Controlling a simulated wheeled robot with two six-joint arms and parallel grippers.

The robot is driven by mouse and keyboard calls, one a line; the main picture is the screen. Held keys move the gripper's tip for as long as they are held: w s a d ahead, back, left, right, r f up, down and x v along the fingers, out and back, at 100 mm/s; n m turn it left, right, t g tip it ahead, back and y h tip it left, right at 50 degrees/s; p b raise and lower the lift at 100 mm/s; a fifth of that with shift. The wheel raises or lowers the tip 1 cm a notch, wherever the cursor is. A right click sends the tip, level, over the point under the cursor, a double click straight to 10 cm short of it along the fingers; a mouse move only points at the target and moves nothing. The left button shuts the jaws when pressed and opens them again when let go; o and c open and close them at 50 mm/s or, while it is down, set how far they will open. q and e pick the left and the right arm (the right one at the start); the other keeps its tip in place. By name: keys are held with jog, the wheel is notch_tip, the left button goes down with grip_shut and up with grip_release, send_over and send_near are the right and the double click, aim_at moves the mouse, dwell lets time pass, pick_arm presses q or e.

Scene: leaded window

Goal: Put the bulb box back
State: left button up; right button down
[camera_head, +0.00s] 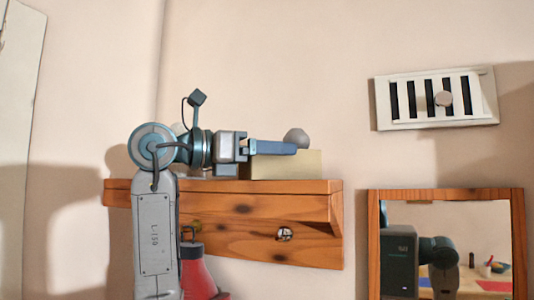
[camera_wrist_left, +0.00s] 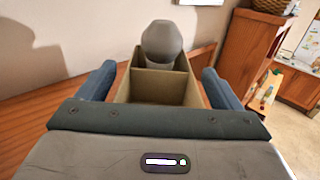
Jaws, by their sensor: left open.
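The bulb box (camera_head: 300,165) is a pale tan open box on top of the wooden wall shelf (camera_head: 240,208). A rounded grey bulb (camera_head: 296,138) sticks up out of it. In the left wrist view the bulb box (camera_wrist_left: 155,88) shows a divider, with the bulb (camera_wrist_left: 162,45) in the far compartment. My left gripper (camera_head: 292,148) is level over the shelf at the box's upper part. In the wrist view its open fingers (camera_wrist_left: 160,80) lie on either side of the box; whether either touches it I cannot tell. My right gripper is not in view.
The shelf has round knobs (camera_head: 285,234) on its front board. A red object (camera_head: 197,270) is below it, partly behind my arm. A wood-framed mirror (camera_head: 375,240) is at lower right, and a slatted wall vent (camera_head: 435,120) is above it.

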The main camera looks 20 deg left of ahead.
pick_arm(q)
jog(key=b+v, duration=0.6)
jog(key=v, duration=0.6)
jog(key=shift+b, duration=0.35)
jog(key=shift+f, duration=0.1)
